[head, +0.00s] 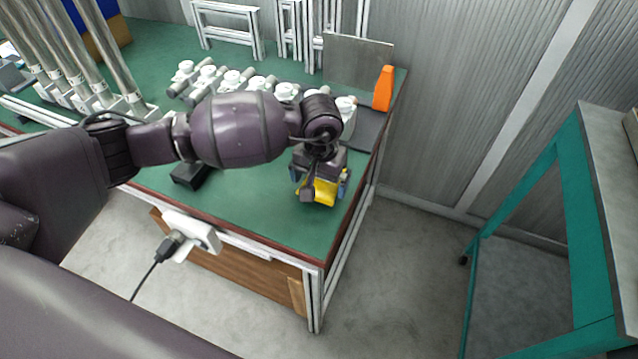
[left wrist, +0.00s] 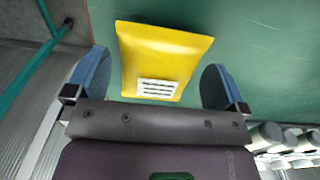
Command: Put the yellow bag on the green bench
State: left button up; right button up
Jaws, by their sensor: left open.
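The yellow bag (head: 322,192) lies on the green tabletop (head: 255,205) near its front right corner, partly hidden under my left gripper in the head view. My left gripper (head: 319,182) points down over it. In the left wrist view the bag (left wrist: 165,58), with a white label, shows between the two blue fingers of the open gripper (left wrist: 156,85), with a gap on each side. A bench with a green frame (head: 590,215) and grey top stands at the right, apart from the table. My right gripper is not in view.
White-capped fittings (head: 232,78), an orange bottle (head: 383,89) and a grey panel (head: 358,62) stand farther back on the table. Metal tubes (head: 75,60) stand at the left. A white socket box (head: 192,232) hangs on the front edge. Bare floor separates table and bench.

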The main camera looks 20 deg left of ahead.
aim_at(320, 182)
pick_arm(q)
notch_tip(320, 182, up, 10)
jog(key=p, duration=0.1)
jog(key=shift+r, duration=0.15)
dwell(0.5)
